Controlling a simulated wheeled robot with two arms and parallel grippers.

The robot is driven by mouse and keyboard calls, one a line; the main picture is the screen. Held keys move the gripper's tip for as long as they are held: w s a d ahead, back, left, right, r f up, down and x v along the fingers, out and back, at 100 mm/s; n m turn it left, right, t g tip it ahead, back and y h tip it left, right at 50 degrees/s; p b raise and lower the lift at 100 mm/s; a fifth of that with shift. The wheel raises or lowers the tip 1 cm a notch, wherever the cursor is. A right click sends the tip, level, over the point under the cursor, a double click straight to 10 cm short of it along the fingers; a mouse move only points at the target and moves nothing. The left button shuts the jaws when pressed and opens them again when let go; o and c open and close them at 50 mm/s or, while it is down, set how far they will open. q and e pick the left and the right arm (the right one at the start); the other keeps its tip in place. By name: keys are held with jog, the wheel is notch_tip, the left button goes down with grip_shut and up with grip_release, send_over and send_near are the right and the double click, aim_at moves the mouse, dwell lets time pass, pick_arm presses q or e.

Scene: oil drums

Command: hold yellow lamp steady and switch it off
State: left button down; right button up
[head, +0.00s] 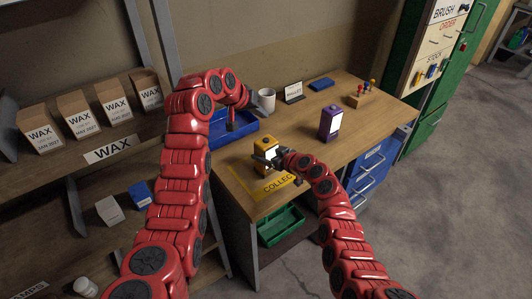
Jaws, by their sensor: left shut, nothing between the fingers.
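The yellow lamp (264,143) stands upright on the wooden table, at the back edge of a yellow-outlined area marked "COLLEC…" (272,187). Its front panel glows white. My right gripper (272,161) is at the lamp's front right side, touching or very close to it. Its fingers are small and partly hidden, so I cannot tell whether they grip the lamp. My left gripper (232,122) is shut and empty. It points down over the blue tray (238,133), behind and left of the lamp.
A purple lamp (330,122) with a white panel stands to the right. A white mug (266,100), a small sign (294,91) and a blue flat item (321,84) are at the back. Shelves with several wax boxes (80,115) are at left. The table's right part has free room.

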aim_at(264, 143)
pick_arm(q)
jog(key=shift+d+f+n+t, duration=0.15)
jog(key=shift+f+n, duration=0.3)
jog(key=shift+f, duration=0.9)
jog(key=shift+d+f+n+t, duration=0.15)
jog(key=shift+f+n, duration=0.25)
jog(key=shift+f, duration=0.95)
jog(key=shift+d+f+n+t, duration=0.15)
jog(key=shift+f+n, duration=0.3)
jog(key=shift+f, duration=0.9)
jog(key=shift+f, duration=0.1)
jog(key=shift+f, duration=0.35)
jog(key=shift+r, duration=0.45)
jog(key=shift+r, duration=0.1)
